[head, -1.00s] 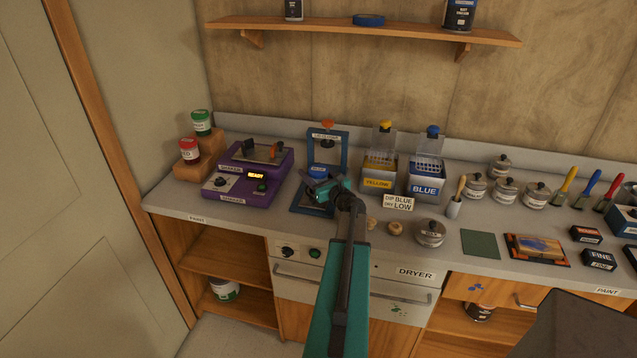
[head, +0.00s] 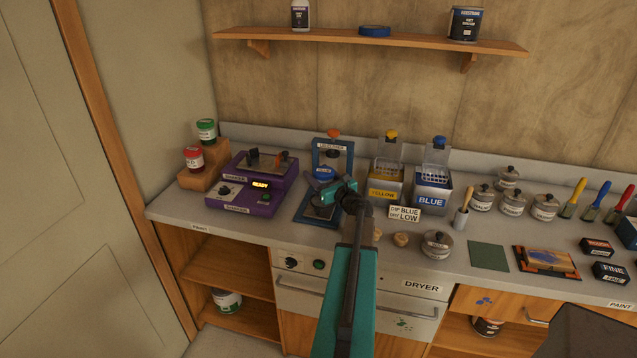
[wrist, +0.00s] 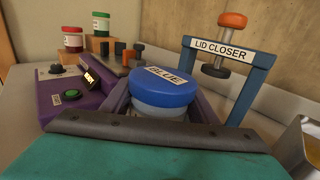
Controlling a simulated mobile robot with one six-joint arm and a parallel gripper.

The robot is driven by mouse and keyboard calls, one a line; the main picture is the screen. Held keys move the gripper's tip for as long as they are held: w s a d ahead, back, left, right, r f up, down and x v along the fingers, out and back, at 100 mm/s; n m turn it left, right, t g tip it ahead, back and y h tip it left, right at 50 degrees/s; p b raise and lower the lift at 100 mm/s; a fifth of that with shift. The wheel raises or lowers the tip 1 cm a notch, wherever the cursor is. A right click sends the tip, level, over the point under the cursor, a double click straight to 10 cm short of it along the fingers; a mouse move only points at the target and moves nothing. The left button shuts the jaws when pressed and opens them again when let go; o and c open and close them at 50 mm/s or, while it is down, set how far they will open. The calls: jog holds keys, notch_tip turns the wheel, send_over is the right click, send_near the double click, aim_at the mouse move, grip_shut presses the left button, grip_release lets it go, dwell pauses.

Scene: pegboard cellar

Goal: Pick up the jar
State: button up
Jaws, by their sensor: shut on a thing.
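The jar (head: 323,174) has a blue lid and a pale body. In the wrist view the jar (wrist: 165,88) shows its lid labelled BLUE, upright, with dark jaw parts on both sides. My gripper (head: 326,191) is shut on the jar, in front of the blue lid closer frame (head: 333,147). The frame, with its orange knob, stands behind and to the right of the jar in the wrist view (wrist: 228,50). The jar's lower part is mostly hidden, so I cannot tell how far it is above the frame's base (head: 308,217).
A purple shaker (head: 243,190) with a lit READY display stands close on the left. Red (head: 194,159) and green (head: 206,131) lidded jars sit on a wooden step behind it. Yellow (head: 385,182) and blue (head: 431,188) bins stand close on the right. A shelf (head: 370,40) hangs above.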

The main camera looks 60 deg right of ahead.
jog(key=r+b+v, duration=0.1)
jog(key=b+v, duration=0.3)
jog(key=v, duration=1.1)
jog(key=shift+s+a+r+b, duration=0.2)
jog(key=shift+s+a+b, duration=0.1)
jog(key=shift+b, duration=0.1)
jog(key=shift+w+r+b, duration=0.1)
jog(key=shift+w+b, duration=0.05)
jog(key=shift+b, duration=1)
notch_tip(320, 180, up, 7)
jog(key=s+m+g+h+b, duration=0.1)
jog(key=b, duration=1.3)
jog(key=shift+a+r+h, duration=0.25)
jog(key=shift+a+h, duration=0.15)
jog(key=shift+a, duration=0.05)
jog(key=shift+s, duration=0.1)
